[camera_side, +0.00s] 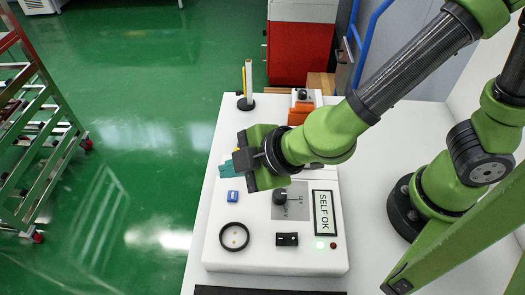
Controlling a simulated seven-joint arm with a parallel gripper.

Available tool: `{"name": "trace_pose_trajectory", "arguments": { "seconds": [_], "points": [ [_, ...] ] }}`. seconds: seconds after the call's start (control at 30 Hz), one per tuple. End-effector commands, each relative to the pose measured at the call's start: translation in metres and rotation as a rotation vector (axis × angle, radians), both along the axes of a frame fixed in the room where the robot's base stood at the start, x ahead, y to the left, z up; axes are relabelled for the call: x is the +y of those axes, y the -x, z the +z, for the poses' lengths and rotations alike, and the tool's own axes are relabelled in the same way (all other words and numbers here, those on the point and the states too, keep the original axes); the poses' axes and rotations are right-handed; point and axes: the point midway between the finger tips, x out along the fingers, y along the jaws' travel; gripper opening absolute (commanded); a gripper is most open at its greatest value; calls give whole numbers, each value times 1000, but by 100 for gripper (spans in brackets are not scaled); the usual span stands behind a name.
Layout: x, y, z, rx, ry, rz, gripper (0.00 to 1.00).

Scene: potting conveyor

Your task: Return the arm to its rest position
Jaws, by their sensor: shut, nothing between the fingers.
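My gripper (229,168) is at the end of the green arm, over the left part of the white console (270,254). The height of my gripper above the console is hard to tell.
The console bears a black ring (234,237), a small black switch (287,239), a dark knob (280,197) and a display reading SELF OK (324,213). An orange item (299,113) and a yellow and white upright holder (247,85) stand behind. Green floor lies left.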

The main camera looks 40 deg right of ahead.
Motion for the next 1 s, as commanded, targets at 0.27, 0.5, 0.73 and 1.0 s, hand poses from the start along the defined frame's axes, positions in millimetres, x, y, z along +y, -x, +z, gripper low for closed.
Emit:
{"name": "trace_pose_trajectory", "arguments": {
  "seconds": [0.27,0.5,0.73,1.0],
  "points": [
    [-37,-5,-3,22,101,-105,0],
    [-152,-7,25,196,42,-584,0],
    [-218,29,56,445,-289,-977,0],
    [-249,47,108,512,-803,-1199,0]
  ]
}}
